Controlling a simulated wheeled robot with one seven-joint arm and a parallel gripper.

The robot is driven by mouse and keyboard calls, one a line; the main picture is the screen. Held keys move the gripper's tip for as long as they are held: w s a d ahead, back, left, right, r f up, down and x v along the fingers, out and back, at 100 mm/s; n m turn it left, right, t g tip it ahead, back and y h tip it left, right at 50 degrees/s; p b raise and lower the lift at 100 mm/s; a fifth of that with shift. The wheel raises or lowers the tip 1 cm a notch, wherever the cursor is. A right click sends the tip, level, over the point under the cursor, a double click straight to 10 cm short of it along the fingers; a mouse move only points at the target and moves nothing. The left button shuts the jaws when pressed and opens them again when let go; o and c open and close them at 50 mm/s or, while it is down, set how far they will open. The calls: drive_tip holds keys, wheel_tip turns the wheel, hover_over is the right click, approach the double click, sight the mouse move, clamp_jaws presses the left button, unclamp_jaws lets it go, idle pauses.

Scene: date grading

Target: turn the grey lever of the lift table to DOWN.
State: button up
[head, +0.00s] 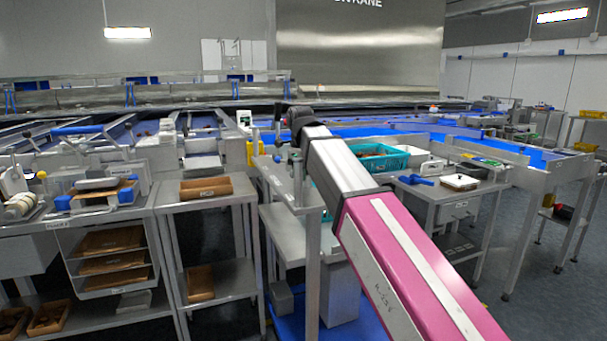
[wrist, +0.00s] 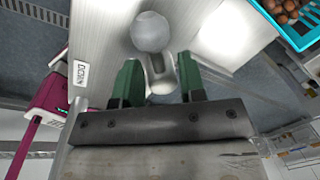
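The grey lever (wrist: 155,72) has a round ball knob (wrist: 150,32) and shows in the wrist view against a pale metal panel (wrist: 105,38). My gripper (wrist: 160,78) is open, with its two green fingers apart on either side of the lever's stem. A gap shows between the stem and each finger, and the knob lies beyond the fingertips. A small white label (wrist: 81,73) with dark print is on the panel left of the lever; its print is hard to read. In the head view my arm hides much of the area around the lever.
A teal crate (wrist: 292,38) of brown dates is at the upper right of the wrist view; a teal crate (head: 398,161) also shows in the head view. A grey shelf table (head: 217,201) with brown trays stands left of my arm. Open floor lies at the right.

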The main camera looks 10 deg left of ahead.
drive_tip(key=c, duration=0.6)
drive_tip(key=shift+c, duration=0.2)
